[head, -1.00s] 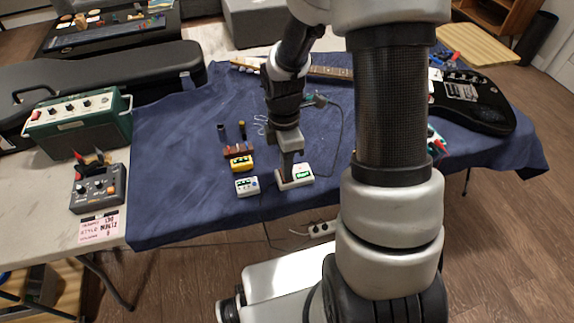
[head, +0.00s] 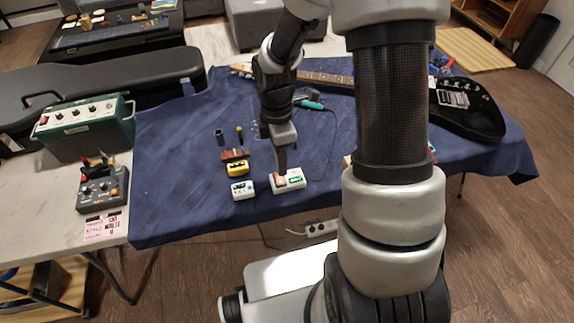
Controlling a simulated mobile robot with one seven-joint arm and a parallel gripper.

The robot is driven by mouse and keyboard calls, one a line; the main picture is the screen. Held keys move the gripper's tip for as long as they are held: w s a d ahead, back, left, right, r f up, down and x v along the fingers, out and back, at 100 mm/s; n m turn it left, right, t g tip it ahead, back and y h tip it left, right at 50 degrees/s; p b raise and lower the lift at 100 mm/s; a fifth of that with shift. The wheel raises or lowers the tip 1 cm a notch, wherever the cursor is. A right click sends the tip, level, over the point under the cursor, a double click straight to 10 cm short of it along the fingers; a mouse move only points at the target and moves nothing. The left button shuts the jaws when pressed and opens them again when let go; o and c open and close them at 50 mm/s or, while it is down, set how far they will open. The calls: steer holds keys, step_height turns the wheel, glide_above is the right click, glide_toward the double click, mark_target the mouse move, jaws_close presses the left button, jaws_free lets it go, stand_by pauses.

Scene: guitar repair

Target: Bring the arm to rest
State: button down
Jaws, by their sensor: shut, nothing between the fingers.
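My gripper (head: 281,179) is shut and points down at a white box with a green display (head: 295,180) near the front edge of the blue cloth. Its fingertips are over the left part of this box; I cannot tell whether they touch it. My forearm rises behind the gripper, and my large upper arm fills the right middle of the view.
A smaller white box (head: 242,190) and a yellow box (head: 237,168) lie just left of the gripper. A black guitar (head: 470,110) lies on the blue cloth (head: 180,190) at the back right. A green amplifier (head: 85,130) and a grey control box (head: 103,189) stand at left.

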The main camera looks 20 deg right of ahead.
steer(key=s+r+m+t+p, duration=0.2)
steer(key=s+r+m+p, duration=0.2)
steer(key=r, duration=0.9)
steer(key=s+d+r+m+t+p, duration=0.1)
steer(key=s+r+m+p, duration=0.3)
steer(key=r+m, duration=0.4)
steer(key=s+r+m+t+p, duration=0.4)
steer(key=r+m, duration=0.2)
steer(key=r, duration=1.1)
steer(key=shift+s+d+r, duration=0.2)
steer(key=shift+s+r, duration=0.1)
steer(key=shift+s, duration=0.05)
